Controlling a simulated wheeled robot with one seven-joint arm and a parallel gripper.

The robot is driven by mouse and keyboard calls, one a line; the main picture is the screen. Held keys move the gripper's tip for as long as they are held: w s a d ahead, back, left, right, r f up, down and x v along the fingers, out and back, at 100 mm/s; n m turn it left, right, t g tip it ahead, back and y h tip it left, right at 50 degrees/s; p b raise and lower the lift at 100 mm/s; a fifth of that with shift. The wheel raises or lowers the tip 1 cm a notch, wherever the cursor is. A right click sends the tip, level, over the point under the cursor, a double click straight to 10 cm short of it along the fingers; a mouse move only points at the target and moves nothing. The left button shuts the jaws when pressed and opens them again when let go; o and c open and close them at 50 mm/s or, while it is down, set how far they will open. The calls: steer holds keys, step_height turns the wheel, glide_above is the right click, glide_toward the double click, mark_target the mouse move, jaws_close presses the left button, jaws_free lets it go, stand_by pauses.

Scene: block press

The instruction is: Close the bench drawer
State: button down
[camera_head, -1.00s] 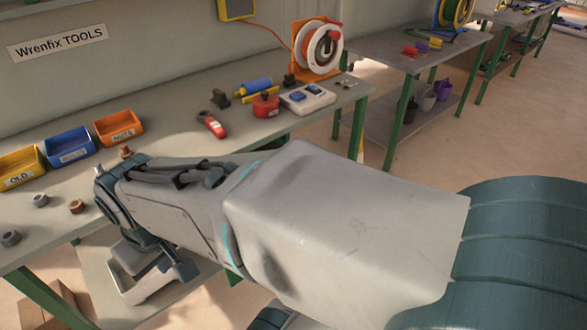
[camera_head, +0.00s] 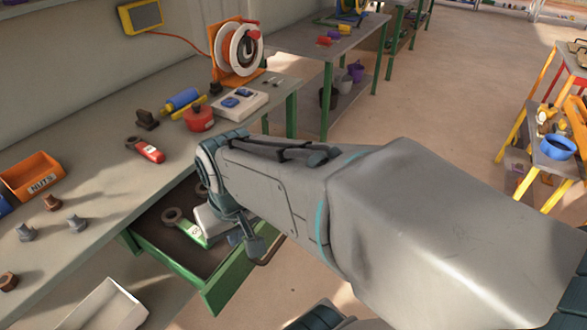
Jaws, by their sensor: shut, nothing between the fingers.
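The bench drawer (camera_head: 228,287) stands pulled out from under the workbench (camera_head: 92,170). It has a green front and sides and a dark inside. Its handle (camera_head: 268,249) shows at the right end of the visible front. A green-handled wrench (camera_head: 186,228) lies in the drawer. My gripper (camera_head: 236,240) is shut and empty, pointing down over the drawer's right part near the front. My wrist and forearm hide the drawer's far right part and most of the fingers. I cannot tell whether the fingers touch the drawer.
The benchtop holds an orange nuts bin (camera_head: 33,176), loose nuts and bolts, a red-handled tool (camera_head: 146,151), a red pot (camera_head: 199,118), a socket box (camera_head: 238,103) and a cable reel (camera_head: 240,50). A white tray (camera_head: 112,300) sits below the bench. Open floor (camera_head: 450,90) lies to the right.

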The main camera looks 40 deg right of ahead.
steer(key=w+d+f+m+y+b, duration=0.2)
steer(key=d+f+m+y, duration=0.1)
steer(key=d+f+m, duration=0.1)
steer(key=w+d+f+m+y+b, duration=0.1)
steer(key=w+d+f+m+y, duration=0.1)
steer(key=d+f+m, duration=0.3)
steer(key=w+d+f+m+t+y+b, duration=0.1)
steer(key=w+d+f+m+y+b, duration=0.1)
steer(key=d+f+m+y, duration=0.3)
steer(key=shift+w+d+m+b, duration=0.15)
steer(key=shift+m+b, duration=0.05)
steer(key=shift+m, duration=0.6)
steer(key=shift+w+d+m+b, duration=0.1)
steer(key=shift+w+m+b, duration=0.05)
steer(key=shift+m, duration=0.65)
steer(key=s+d+f+m+t+h+b, duration=0.2)
steer(key=d+f+m+t, duration=0.4)
steer(key=d, duration=0.5)
steer(key=s+d+f+m+t+h+b, duration=0.1)
steer(key=s+d+f+m+t, duration=0.2)
steer(key=d+m+t, duration=0.6)
steer(key=w+a+n+g, duration=0.1)
steer(key=w+a, duration=0.3)
steer(key=w, duration=0.8)
steer(key=shift+w+f+g, duration=0.2)
steer(key=shift+w+g, duration=0.1)
steer(key=shift+g, duration=0.1)
